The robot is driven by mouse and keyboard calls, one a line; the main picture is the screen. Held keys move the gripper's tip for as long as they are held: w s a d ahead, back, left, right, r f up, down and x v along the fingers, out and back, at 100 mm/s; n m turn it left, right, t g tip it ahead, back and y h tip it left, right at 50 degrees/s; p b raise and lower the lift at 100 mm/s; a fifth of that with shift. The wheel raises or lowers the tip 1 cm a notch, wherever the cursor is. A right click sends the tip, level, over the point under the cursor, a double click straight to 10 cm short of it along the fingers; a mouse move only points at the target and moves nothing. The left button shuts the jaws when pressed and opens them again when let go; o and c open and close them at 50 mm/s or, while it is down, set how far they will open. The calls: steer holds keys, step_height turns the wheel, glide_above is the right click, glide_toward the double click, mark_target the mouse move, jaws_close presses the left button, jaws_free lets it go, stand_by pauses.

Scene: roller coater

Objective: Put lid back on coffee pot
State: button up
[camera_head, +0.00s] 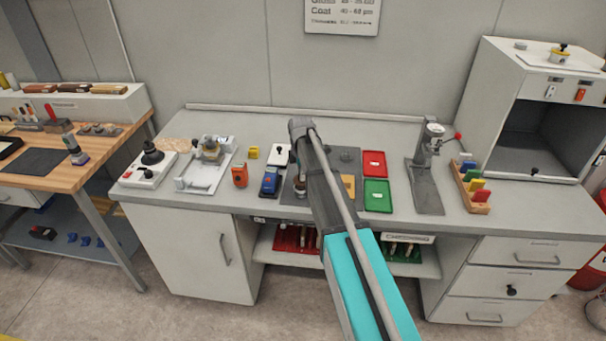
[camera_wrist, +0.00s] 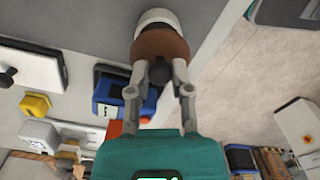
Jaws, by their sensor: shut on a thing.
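In the wrist view, my gripper (camera_wrist: 159,74) has its two fingers closed around a dark knob. The knob tops a brown round piece (camera_wrist: 150,45), which looks like the lid. Right behind the brown piece is a white round body (camera_wrist: 156,18), apparently the pot. The two look in line, but I cannot tell whether they touch or a gap remains. In the camera_head view, a small brown and pale piece (camera_head: 301,190) shows beside my arm over the bench. My arm hides most of the gripper there.
A blue device (camera_head: 270,181) stands close to the left, and an orange device (camera_head: 240,175) farther left. A red tray (camera_head: 374,163) and a green tray (camera_head: 377,195) lie to the right, before a gauge stand (camera_head: 426,175). The bench's front edge is close.

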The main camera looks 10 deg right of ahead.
steer(key=shift+f+b, duration=0.95)
steer(key=shift+f, duration=0.3)
steer(key=shift+f, duration=0.15)
stand_by(1.7)
steer(key=shift+w, duration=0.1)
steer(key=o, duration=0.8)
steer(key=shift+c, duration=0.2)
steer(key=o, duration=0.4)
steer(key=shift+o, duration=0.2)
steer(key=shift+r+p, duration=3.35)
steer(key=shift+r, duration=0.2)
